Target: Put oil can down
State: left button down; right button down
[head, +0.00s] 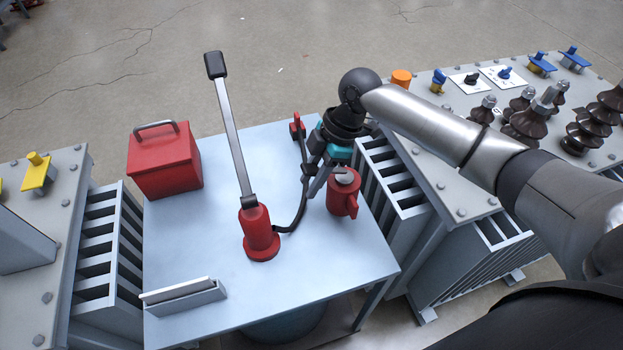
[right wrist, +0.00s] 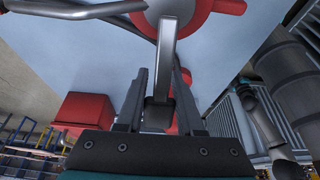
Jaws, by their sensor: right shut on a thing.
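The oil can is a small red can (head: 343,197) with a grey top, near the right side of the pale blue table (head: 300,290). My right gripper (head: 318,180) is at its upper left in the head view. In the right wrist view the right gripper's fingers (right wrist: 160,95) are shut on the can's grey handle (right wrist: 166,60), with the red can body (right wrist: 185,10) at the top edge. The can looks about upright. I cannot tell whether its base touches the table. My left gripper is not in view.
A red hand pump (head: 259,235) with a long lever and black hose stands left of the can. A red toolbox (head: 165,163) is at the back left, a grey holder (head: 184,298) at the front left. Finned grey units flank the table. The front middle is clear.

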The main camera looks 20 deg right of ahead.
jog(key=c, duration=0.5)
grip_release()
jog(key=shift+c, duration=0.2)
jog(key=p+v, duration=0.2)
jog(key=v, duration=1)
jog(key=shift+r, duration=0.1)
